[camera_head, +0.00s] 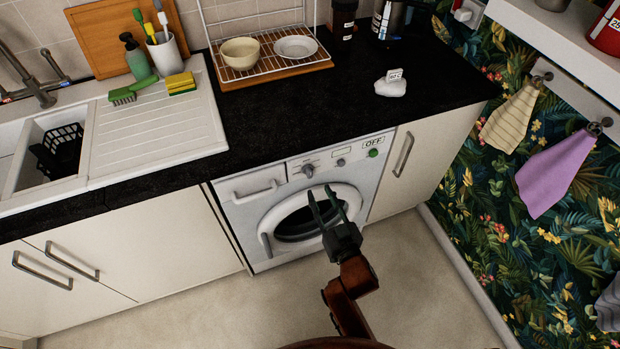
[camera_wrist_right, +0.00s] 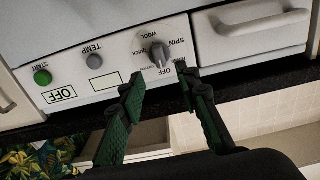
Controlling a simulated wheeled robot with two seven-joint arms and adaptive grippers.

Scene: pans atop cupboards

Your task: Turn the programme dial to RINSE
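The grey programme dial (camera_head: 308,170) sits on the washing machine's front panel. I cannot read a RINSE label; a finger covers part of the panel. The display (camera_wrist_right: 60,96) reads OFF. My right gripper (camera_head: 321,190) is open and empty in front of the machine. In the wrist view its fingertips (camera_wrist_right: 162,76) are spread to either side of the dial's line, apart from the dial. My left gripper is out of view.
The detergent drawer (camera_head: 252,188) is left of the dial and the round door (camera_head: 300,222) below. The black countertop (camera_head: 270,118) overhangs the panel. The floor in front is clear.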

